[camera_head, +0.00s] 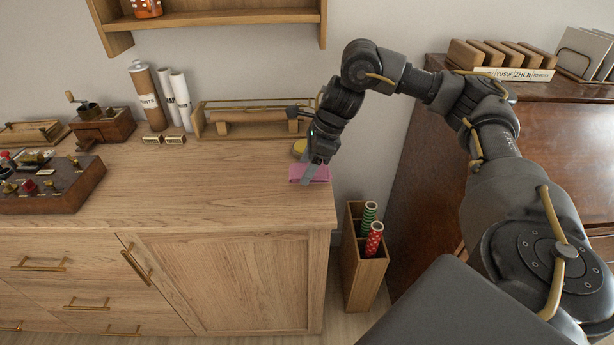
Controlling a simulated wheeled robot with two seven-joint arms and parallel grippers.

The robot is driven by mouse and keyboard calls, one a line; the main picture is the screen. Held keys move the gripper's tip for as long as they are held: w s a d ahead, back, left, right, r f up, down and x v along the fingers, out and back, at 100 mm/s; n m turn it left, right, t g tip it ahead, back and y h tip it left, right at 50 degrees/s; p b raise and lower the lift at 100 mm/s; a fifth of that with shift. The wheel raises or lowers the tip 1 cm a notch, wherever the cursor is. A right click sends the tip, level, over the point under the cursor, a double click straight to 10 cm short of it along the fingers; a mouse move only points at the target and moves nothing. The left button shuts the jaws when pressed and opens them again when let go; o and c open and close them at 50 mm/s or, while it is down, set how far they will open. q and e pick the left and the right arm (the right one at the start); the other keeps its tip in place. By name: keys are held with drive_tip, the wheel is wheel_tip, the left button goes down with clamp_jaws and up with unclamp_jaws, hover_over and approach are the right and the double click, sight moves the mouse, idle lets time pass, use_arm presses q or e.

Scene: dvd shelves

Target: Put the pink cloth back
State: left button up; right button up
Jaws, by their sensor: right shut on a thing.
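The pink cloth (297,172) is a small folded piece near the right end of the wooden cabinet top (210,190). My right gripper (311,174) points down at the cloth and is shut on it. The fingers cover part of the cloth. I cannot tell whether the cloth is lifted off the top or still touches it. My left gripper is not in view.
A yellow round thing (299,147) sits just behind the cloth. A wooden roll holder (250,122) stands at the back. A dark box with knobs (50,186) is at left. A divided bin (362,262) with rolls stands on the floor. The middle top is clear.

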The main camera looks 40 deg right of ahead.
drive_tip(key=shift+w+d+f, duration=0.1)
drive_tip(key=shift+w+f, duration=0.05)
drive_tip(key=shift+f, duration=0.55)
drive_tip(key=shift+w+f, duration=0.1)
drive_tip(key=shift+f, duration=1.1)
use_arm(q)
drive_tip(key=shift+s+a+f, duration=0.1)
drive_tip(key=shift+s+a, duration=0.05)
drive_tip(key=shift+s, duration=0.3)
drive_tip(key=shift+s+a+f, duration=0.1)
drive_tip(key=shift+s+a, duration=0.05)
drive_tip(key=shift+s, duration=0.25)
use_arm(e)
drive_tip(key=shift+f, duration=0.15)
drive_tip(key=o, duration=0.9)
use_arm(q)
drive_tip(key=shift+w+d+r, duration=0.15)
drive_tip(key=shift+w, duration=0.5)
use_arm(e)
drive_tip(key=shift+o, duration=0.2)
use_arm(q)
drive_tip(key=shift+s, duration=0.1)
